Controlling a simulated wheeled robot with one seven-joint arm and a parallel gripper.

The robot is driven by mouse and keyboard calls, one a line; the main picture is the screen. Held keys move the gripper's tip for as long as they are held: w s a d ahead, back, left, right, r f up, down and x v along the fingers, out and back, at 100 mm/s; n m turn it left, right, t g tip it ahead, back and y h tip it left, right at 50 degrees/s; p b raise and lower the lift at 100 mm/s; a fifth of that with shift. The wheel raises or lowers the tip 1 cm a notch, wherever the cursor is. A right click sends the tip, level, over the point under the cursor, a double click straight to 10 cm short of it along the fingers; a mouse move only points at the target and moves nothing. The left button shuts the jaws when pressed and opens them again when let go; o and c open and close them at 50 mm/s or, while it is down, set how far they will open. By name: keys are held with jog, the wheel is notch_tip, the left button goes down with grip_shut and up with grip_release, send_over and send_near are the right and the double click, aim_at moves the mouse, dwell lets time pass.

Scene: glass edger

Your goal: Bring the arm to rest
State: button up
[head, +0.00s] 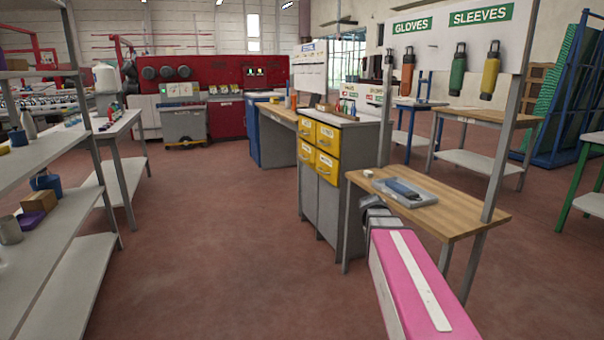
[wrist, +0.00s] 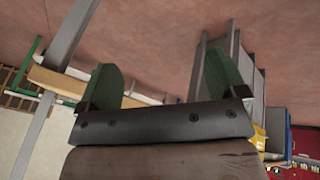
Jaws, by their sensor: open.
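My gripper (wrist: 162,75) shows in the wrist view with its two green fingers wide apart and nothing between them. Beyond the fingers is the red-brown floor (wrist: 150,35). In the head view my pink arm reaches from the lower right towards the near wooden table (head: 455,212). The gripper itself cannot be made out in the head view. On that table are a grey tray (head: 425,197) with a blue item in it and a small white roll (head: 368,173).
A grey cabinet (head: 318,200) with yellow drawers stands left of the near table. A shelf unit (head: 75,275) lines the left side. A gloves and sleeves board (head: 430,52) rises behind the table. A cart (head: 184,125) stands at the back. The middle floor (head: 215,230) is clear.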

jog(key=s+a+f+n+g+y, duration=0.2)
jog(key=s+a+f+n+y, duration=0.1)
jog(key=s+a+f, duration=0.7)
jog(key=s+f+y, duration=0.1)
jog(key=s+f, duration=0.2)
jog(key=s, duration=0.2)
jog(key=shift+a+f+g, duration=0.2)
jog(key=shift+a+g, duration=0.1)
jog(key=shift+a, duration=0.05)
dwell(2.0)
